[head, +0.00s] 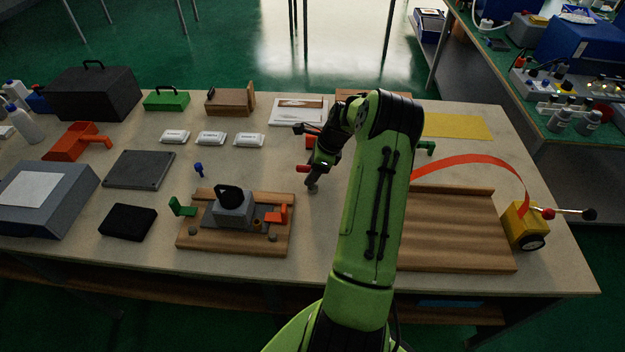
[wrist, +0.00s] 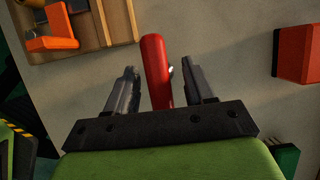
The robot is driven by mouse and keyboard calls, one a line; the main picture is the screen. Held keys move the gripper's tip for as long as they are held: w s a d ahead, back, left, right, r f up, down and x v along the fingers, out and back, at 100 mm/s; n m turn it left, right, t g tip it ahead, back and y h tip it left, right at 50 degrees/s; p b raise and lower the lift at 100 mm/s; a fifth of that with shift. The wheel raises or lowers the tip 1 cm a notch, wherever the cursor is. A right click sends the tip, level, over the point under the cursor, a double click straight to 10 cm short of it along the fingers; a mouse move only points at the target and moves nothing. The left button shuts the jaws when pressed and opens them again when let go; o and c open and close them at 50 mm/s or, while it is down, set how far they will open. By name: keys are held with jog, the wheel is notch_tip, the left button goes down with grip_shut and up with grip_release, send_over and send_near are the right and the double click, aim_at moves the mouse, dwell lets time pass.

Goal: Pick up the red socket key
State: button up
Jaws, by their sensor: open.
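The red socket key (wrist: 155,60) shows in the wrist view as a red bar between the two fingers of my gripper (wrist: 159,72). A gap shows on each side of the bar, and a small bit of shiny metal shows at its right side. In the head view, the red end of the key (head: 303,169) sticks out to the left of my gripper (head: 312,184), which points down over the bench. My gripper is open around the key. The arm hides part of the key in the head view.
A wooden fixture board (head: 186,240) with a grey block and green and orange clamps lies to the left. A ribbed wooden board (head: 455,230) lies to the right. A small blue-topped piece (head: 198,168) and white packs (head: 210,139) are farther left. Bare bench surrounds the key.

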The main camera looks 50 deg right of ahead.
jog(key=shift+r, duration=0.15)
grip_shut()
notch_tip(320, 180, up, 10)
jog(key=p, duration=0.2)
jog(key=shift+r+p, duration=0.1)
jog(key=shift+p, duration=0.25)
jog(key=c, duration=0.7)
grip_release()
grip_shut()
